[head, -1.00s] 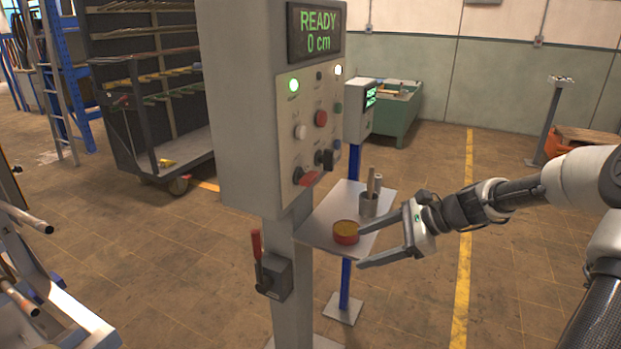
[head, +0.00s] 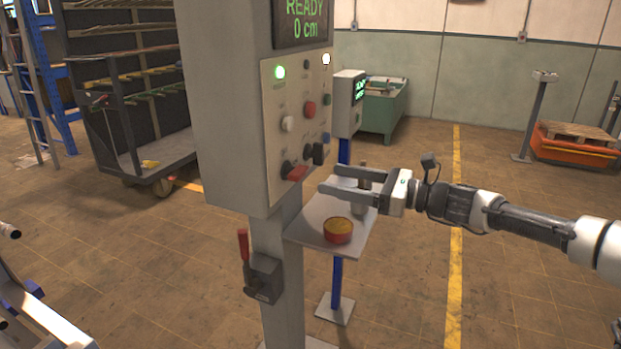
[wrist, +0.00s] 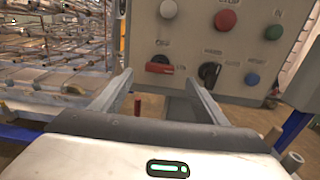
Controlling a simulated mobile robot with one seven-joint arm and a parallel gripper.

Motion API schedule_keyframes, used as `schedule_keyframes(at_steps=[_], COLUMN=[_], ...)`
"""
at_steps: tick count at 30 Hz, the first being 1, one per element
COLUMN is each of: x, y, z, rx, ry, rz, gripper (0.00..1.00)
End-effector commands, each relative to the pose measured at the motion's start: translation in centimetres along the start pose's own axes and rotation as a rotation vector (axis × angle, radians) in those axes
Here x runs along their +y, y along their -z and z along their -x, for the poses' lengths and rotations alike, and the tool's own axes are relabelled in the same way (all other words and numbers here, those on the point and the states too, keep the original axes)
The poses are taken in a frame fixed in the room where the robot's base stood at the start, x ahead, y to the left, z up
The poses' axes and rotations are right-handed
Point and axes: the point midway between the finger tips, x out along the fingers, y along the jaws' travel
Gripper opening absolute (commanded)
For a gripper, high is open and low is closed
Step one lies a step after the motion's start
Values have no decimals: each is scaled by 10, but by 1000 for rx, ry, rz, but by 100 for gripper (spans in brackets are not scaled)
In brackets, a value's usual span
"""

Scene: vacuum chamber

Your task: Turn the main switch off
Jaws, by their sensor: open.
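The control panel (head: 299,120) on the grey cabinet carries a red rotary switch (head: 294,172) at its lower left. Its red handle lies roughly level in the wrist view (wrist: 159,66), under a label too blurred to read surely. A black rotary switch (head: 318,153) sits to its right. My gripper (head: 328,178) is open and empty, its fingers pointing at the panel's lower part. In the wrist view the red switch shows between and just beyond the fingertips (wrist: 158,78), apparently apart from them. Which control is the main switch is not legible.
A shelf (head: 325,235) below my gripper holds a red round tin (head: 338,230) and a cup, partly hidden behind the gripper. A red-handled lever box (head: 263,277) is on the column. The display (head: 303,20) reads READY 0 cm.

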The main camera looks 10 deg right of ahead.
Motion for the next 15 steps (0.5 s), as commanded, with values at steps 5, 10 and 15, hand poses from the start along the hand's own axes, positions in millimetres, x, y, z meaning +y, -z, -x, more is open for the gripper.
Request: schedule_keyframes(at_steps=[5,10,15], x=[1,0,0], y=[2,1,0], z=[-38,-62,-72], rx=[-1,-1,-1], ry=[-3,-2,0], rz=[0,-1,-1], gripper=[67,67,67])
